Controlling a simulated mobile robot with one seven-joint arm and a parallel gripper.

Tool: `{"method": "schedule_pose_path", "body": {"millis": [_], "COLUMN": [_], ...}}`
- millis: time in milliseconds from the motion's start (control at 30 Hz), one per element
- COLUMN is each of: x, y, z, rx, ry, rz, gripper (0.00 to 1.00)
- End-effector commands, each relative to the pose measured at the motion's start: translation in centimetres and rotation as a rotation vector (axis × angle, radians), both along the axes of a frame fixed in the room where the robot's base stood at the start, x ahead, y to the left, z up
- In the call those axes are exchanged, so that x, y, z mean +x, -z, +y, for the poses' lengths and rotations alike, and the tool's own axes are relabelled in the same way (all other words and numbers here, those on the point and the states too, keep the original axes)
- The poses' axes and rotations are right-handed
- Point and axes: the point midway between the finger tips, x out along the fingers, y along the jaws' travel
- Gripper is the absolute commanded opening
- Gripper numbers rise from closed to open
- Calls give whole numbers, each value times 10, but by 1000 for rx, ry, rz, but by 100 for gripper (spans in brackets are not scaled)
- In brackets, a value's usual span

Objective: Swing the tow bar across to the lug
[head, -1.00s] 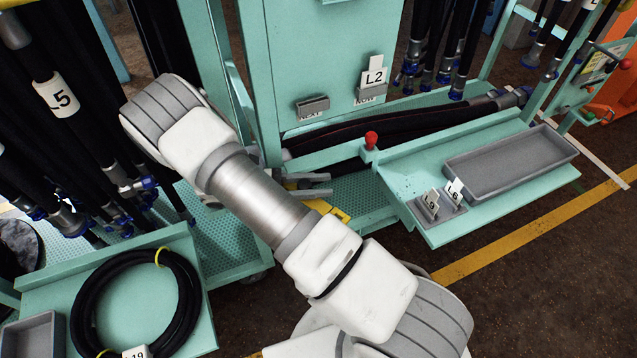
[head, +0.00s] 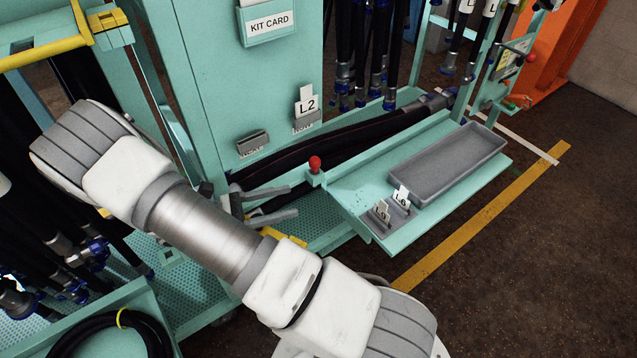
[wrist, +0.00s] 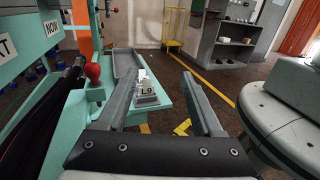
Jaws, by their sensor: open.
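My gripper (head: 292,202) is open and empty, its two grey fingers apart beside the teal cart. It also shows in the wrist view (wrist: 161,82), with nothing between the fingers. In the head view the fingers point toward the red knob (head: 315,163) on the shelf corner, apart from it. A yellow piece (head: 284,237) shows low beside the gripper, partly hidden by my arm; I cannot tell if it is the tow bar or a marking. A yellow bar (head: 40,53) crosses the upper left. I cannot make out the lug.
A teal shelf (head: 350,205) holds a grey tray (head: 447,165) and a small card holder (head: 390,212) with labels. Black hoses (head: 345,142) lie behind it. A coiled hose (head: 100,330) is at lower left. Open floor (head: 510,270) with a yellow line (head: 480,218) lies to the right.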

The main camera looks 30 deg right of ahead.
Motion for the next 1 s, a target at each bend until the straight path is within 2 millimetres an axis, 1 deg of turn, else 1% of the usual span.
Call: {"method": "schedule_pose_path", "body": {"millis": [33,100,300,400,600,867,900,967,1000], "x": [-6,-14,-35,-42,-50,-50,-50,-51,-52], "y": [-10,-18,-40,-47,-54,-54,-54,-54,-54], "z": [-9,-20,-51,-62,-73,-75,-75,-75,-75], "rx": [-1,-1,-1,0,-1,1,1,2,7], "ry": [3,2,2,1,0,-1,-1,3,11], "rz": [0,1,0,0,-2,-1,-1,-4,-9], "gripper": [68,68,68,68,68,68,66,55,48]}}
